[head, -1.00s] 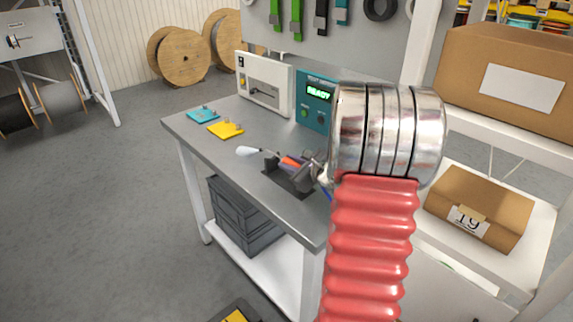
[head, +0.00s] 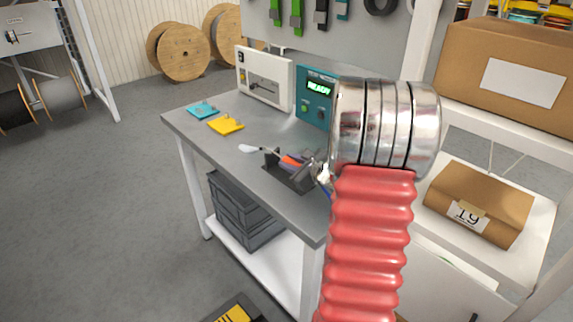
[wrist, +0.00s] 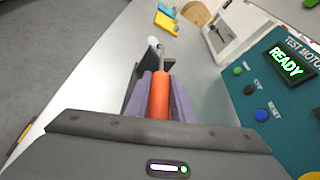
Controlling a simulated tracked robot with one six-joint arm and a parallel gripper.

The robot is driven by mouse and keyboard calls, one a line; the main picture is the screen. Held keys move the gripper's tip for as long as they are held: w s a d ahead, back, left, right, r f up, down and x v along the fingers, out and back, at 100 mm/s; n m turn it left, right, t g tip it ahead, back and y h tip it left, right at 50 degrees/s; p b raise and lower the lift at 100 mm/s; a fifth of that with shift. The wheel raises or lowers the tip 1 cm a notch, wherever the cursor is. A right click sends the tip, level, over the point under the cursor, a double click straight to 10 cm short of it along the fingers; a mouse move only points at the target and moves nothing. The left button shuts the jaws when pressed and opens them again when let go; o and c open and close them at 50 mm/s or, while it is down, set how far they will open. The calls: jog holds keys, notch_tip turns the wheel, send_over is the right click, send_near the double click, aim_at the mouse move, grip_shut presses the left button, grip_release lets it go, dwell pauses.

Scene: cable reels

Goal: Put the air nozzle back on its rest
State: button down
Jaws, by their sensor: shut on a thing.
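The air nozzle has an orange handle (wrist: 160,97) and a thin metal tube pointing away. My gripper (wrist: 159,92) is shut on the handle, with a purple-grey finger on each side. In the head view the orange handle (head: 291,161) shows by the gripper, partly hidden by my arm. The dark grey rest (head: 289,177), a bracket with upright ends, is on the bench, right below the nozzle. Its far upright (wrist: 135,72) is beside the tube in the wrist view. I cannot tell whether the nozzle touches it. A small white shape (head: 247,148) lies beyond the tip.
The grey bench (head: 185,126) holds a yellow piece (head: 226,125), a turquoise piece (head: 203,110), a white machine (head: 264,78) and a teal test box reading READY (head: 316,98). A shelf with cardboard boxes (head: 479,203) stands at right.

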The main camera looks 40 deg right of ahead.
jog(key=c, duration=1.5)
grip_release()
jog(key=shift+o, duration=0.7)
jog(key=o, duration=0.5)
jog(key=shift+c, duration=0.2)
jog(key=shift+s, duration=0.15)
jog(key=shift+v, duration=3.85)
